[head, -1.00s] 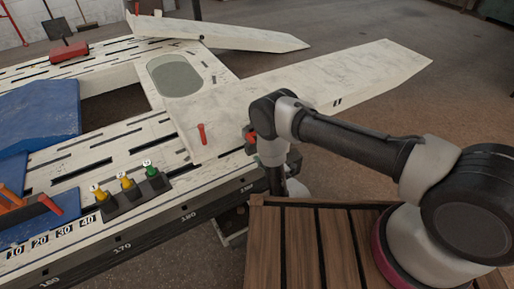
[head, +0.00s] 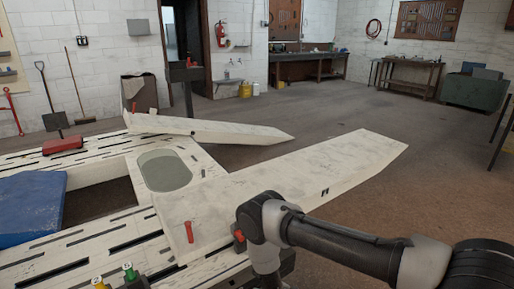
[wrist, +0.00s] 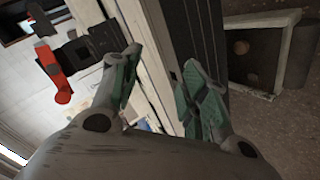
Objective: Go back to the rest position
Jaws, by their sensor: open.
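My gripper (wrist: 157,75) shows in the wrist view with its two green-padded fingers spread apart and nothing between them. It is beside the edge of the white slotted frame bench (wrist: 150,50). In the head view my arm reaches in from the lower right to the near side of the bench (head: 105,209). My gripper's fingers are hidden there behind my own arm. A red and black tool (wrist: 60,80) shows to the left of the fingers in the wrist view.
A blue pad (head: 30,207) lies left.

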